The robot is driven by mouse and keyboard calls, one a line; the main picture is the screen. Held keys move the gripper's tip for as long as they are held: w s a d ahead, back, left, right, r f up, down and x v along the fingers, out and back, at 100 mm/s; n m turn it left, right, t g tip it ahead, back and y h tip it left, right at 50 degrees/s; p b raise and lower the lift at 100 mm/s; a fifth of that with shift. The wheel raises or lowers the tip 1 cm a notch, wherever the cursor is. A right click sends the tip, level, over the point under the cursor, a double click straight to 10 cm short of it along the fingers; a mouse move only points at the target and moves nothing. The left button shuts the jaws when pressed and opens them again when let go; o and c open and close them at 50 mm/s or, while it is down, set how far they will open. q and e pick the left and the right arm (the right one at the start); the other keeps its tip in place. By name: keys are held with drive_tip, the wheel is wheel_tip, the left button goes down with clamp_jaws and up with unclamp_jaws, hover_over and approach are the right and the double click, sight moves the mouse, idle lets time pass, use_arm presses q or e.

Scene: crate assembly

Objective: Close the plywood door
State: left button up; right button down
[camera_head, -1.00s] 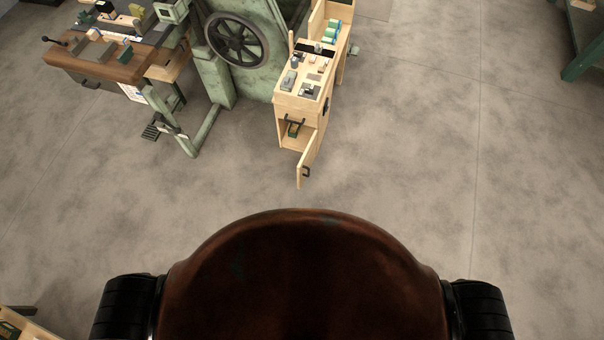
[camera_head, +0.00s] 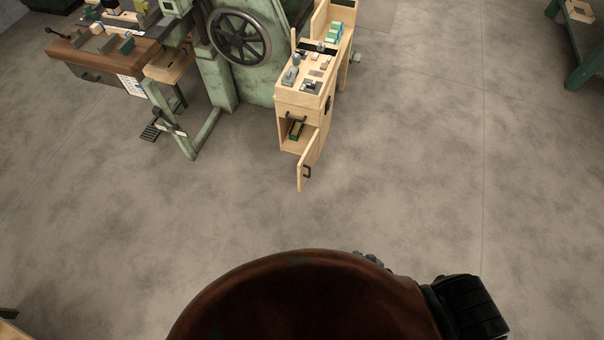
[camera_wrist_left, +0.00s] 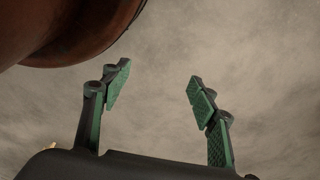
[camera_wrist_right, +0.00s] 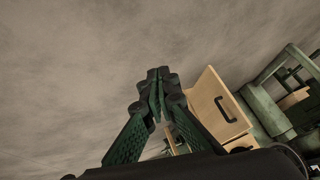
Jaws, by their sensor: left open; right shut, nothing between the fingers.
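The plywood door (camera_head: 308,165) stands swung open at the front of the small plywood cabinet (camera_head: 284,128), with a black handle facing outward. In the right wrist view the door (camera_wrist_right: 212,104) and its black handle show just right of my right gripper (camera_wrist_right: 158,76). That gripper is shut and empty, and floor shows beyond its tips. In the head view only a small grey part of it (camera_head: 372,258) shows beyond my body, well short of the door. My left gripper (camera_wrist_left: 160,90) is open and empty over bare floor; it is hidden in the head view.
A dark box (camera_head: 296,131) lies inside the open compartment. Small parts and tools cover the cabinet top. A green machine with a handwheel (camera_head: 240,36) stands close behind, and a wooden-topped bench (camera_head: 88,65) is at left. The concrete floor (camera_head: 400,180) before and right of the door is clear.

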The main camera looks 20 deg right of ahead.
drive_tip(key=w+a+r+m+t+y+b, duration=0.1)
drive_tip(key=w+a+m+t+b, duration=0.15)
drive_tip(key=w+b, duration=0.7)
drive_tip(key=w+a+m+t+b, duration=0.1)
drive_tip(key=w+m+t+b, duration=0.3)
drive_tip(key=w, duration=1)
drive_tip(key=m+t+b, duration=0.4)
drive_tip(key=m+b, duration=0.3)
drive_tip(key=b, duration=0.8)
approach(302, 162)
drive_tip(key=w+d, duration=0.2)
drive_tip(key=d, duration=0.1)
drive_tip(key=w+a, duration=0.2)
drive_tip(key=w, duration=0.1)
drive_tip(key=shift+a+f, duration=0.3)
drive_tip(key=shift+a, duration=0.05)
drive_tip(key=shift+w+a+b, duration=0.3)
drive_tip(key=shift+w+a, duration=0.05)
drive_tip(key=shift+a, duration=0.05)
use_arm(q)
drive_tip(key=w+d+f+t+h, duration=0.1)
drive_tip(key=w+d, duration=0.3)
drive_tip(key=w, duration=0.3)
drive_tip(key=w+d+f+t+h, duration=0.1)
drive_tip(key=w+d+t, duration=0.1)
drive_tip(key=w+d, duration=0.3)
drive_tip(key=shift+w+d+f+n+t+h, duration=0.2)
drive_tip(key=shift+w+f+n+t+h, duration=0.15)
drive_tip(key=shift+w, duration=0.85)
